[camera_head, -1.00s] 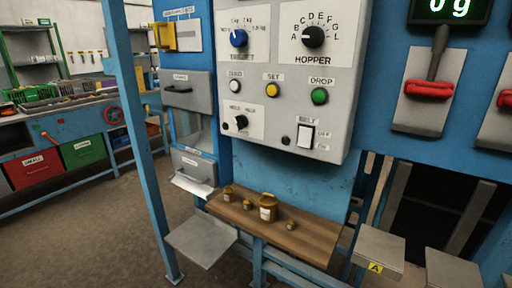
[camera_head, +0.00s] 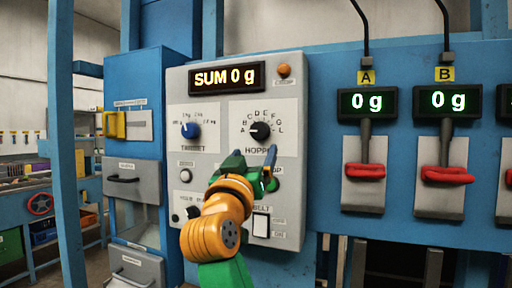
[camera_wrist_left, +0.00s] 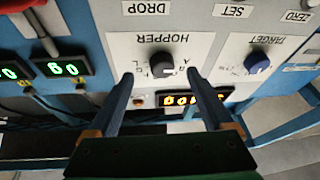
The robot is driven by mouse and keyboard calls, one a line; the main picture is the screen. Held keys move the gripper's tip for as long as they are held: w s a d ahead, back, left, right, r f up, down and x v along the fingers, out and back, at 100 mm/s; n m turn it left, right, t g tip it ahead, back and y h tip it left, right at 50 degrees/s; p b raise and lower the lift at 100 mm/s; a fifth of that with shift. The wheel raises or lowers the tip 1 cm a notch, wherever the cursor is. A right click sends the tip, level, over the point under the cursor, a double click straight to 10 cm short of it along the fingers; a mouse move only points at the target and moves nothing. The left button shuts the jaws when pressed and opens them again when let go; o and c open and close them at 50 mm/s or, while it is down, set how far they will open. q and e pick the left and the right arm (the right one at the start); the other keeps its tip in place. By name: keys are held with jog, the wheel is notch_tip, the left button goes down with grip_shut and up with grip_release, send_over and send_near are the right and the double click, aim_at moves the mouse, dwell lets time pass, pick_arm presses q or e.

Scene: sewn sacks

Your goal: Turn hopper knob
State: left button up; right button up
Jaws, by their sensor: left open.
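The hopper knob (camera_head: 260,131) is a round black knob on the grey control panel, with letters in an arc around it. Its white mark points left, toward A. My left gripper (camera_head: 256,158) is open in front of the panel, its fingertips just below the knob in the head view. In the left wrist view, upside down, the knob (camera_wrist_left: 162,68) shows between the two spread fingertips (camera_wrist_left: 160,75); they look apart from it. My left wrist hides part of the lower panel and the drop button. My right gripper is not in view.
The blue target knob (camera_head: 190,130) sits left of the hopper knob. A display reading SUM 0 g (camera_head: 227,77) is above. A white belt switch (camera_head: 261,225) is below. Red levers (camera_head: 363,171) under scales A and B stand to the right.

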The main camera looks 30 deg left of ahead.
aim_at(258, 132)
pick_arm(q)
jog(key=w+r+p, duration=0.1)
jog(key=w+a+r+p, duration=0.1)
jog(key=w+r+p, duration=0.1)
jog(key=w+a+r+p, duration=0.1)
jog(key=shift+w+a+r, duration=0.15)
jog(key=shift+w+r, duration=0.05)
jog(key=shift+w, duration=0.2)
jog(key=shift+w+a+p, duration=0.15)
jog(key=shift+w+p, duration=0.15)
jog(key=shift+c, duration=0.4)
grip_shut()
jog(key=shift+f, duration=0.1)
